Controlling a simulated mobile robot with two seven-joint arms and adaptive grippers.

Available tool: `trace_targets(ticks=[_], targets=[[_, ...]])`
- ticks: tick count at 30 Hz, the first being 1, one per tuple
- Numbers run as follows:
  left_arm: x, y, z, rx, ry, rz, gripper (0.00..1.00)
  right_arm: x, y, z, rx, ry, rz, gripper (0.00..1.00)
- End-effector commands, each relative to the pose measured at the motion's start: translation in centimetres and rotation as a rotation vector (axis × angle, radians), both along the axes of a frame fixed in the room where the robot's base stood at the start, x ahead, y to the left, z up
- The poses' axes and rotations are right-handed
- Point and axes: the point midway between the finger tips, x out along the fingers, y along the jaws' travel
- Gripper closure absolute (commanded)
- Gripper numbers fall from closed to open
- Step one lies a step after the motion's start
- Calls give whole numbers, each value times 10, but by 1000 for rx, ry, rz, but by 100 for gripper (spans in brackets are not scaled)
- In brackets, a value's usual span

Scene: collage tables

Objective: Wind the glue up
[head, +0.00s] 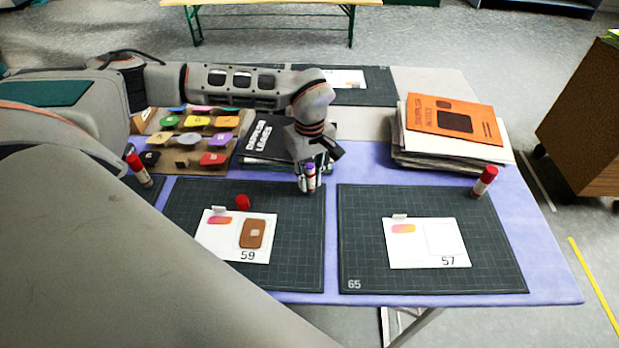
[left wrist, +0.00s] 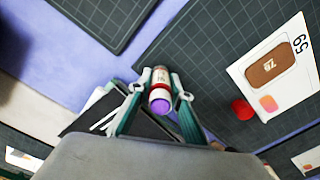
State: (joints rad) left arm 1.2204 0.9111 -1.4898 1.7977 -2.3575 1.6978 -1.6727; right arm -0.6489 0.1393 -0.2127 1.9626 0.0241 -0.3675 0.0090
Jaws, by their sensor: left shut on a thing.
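My left gripper (head: 308,181) reaches down at the back right corner of the left cutting mat (head: 290,270) and is shut on an uncapped glue stick (head: 310,184). The glue stick stands roughly upright, with a white label and a purple top. In the left wrist view the gripper (left wrist: 161,84) has a finger on each side of the glue stick (left wrist: 160,89), and its purple end faces the camera. A red cap (head: 243,201) lies on the same mat near a card; it also shows in the left wrist view (left wrist: 242,109). My right gripper is out of view.
Card 59 (head: 215,243) with a brown piece lies on the left mat; card 57 (head: 430,254) lies on the right mat (head: 350,230). Capped glue sticks stand at right (head: 484,181) and left (head: 139,170). Black books (head: 265,140), a paper stack (head: 450,150) and coloured pieces (head: 199,121) sit behind.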

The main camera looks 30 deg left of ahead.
Motion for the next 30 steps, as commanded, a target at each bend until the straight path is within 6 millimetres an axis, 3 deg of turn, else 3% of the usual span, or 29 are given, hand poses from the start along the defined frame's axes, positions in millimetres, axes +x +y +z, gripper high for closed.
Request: trace_targets(ticks=[30], targets=[[-1,-1,-2,0,5,-631,98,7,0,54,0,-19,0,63]])
